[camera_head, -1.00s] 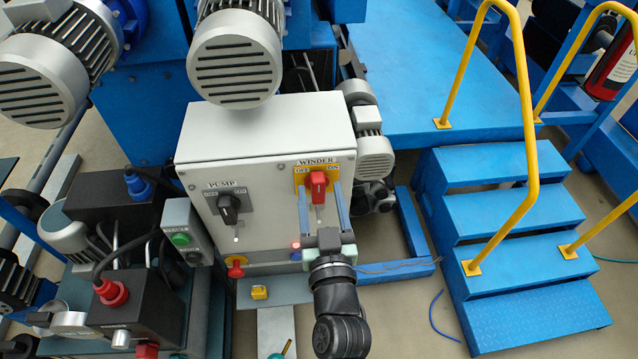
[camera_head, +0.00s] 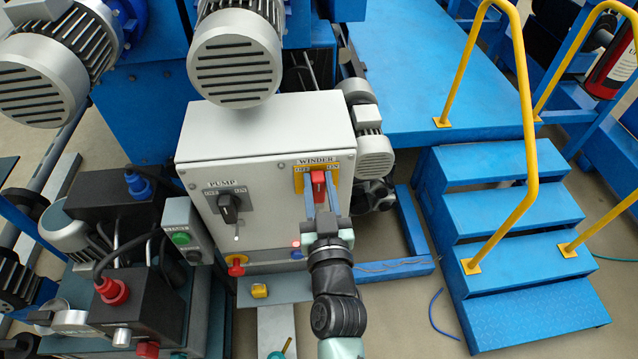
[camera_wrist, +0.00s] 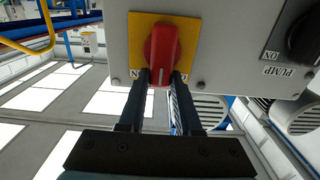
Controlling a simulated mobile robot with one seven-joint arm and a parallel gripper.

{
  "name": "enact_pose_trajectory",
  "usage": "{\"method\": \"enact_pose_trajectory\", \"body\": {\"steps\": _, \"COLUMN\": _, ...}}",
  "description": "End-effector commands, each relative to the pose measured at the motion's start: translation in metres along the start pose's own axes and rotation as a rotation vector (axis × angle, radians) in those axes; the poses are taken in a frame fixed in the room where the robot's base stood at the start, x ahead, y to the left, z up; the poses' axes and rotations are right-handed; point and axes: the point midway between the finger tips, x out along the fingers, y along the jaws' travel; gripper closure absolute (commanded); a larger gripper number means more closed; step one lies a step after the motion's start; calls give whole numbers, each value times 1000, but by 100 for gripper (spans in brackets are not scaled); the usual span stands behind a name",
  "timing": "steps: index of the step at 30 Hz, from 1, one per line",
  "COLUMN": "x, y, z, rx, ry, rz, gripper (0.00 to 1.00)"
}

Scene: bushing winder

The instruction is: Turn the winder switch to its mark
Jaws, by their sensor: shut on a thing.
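The winder switch (camera_head: 318,180) is a red knob on a yellow plate (camera_head: 301,184), under the word WINDER, with a label to each side of the knob; the right one reads ON. In the wrist view, where the lettering is inverted, the red knob (camera_wrist: 162,45) stands nearly upright in the picture. My gripper (camera_head: 320,192) reaches up from below with its two long fingers on either side of the knob's lower end. In the wrist view my gripper (camera_wrist: 163,78) is shut on that end. The fingers partly hide the plate's labels.
The pump switch (camera_head: 229,206), a black knob, is left of the winder switch on the same grey box (camera_head: 265,130). A red knob on yellow (camera_head: 236,265) and small buttons sit lower. A motor (camera_head: 372,150) stands close right. Blue steps (camera_head: 510,225) are farther right.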

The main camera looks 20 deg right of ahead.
Motion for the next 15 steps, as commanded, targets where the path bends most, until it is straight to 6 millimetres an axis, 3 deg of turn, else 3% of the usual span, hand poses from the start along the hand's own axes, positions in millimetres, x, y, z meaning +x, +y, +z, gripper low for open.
{"method": "enact_pose_trajectory", "body": {"steps": 15, "x": 0, "y": 2, "z": 1, "rx": 113, "ry": -1, "rz": -2, "gripper": 100}}
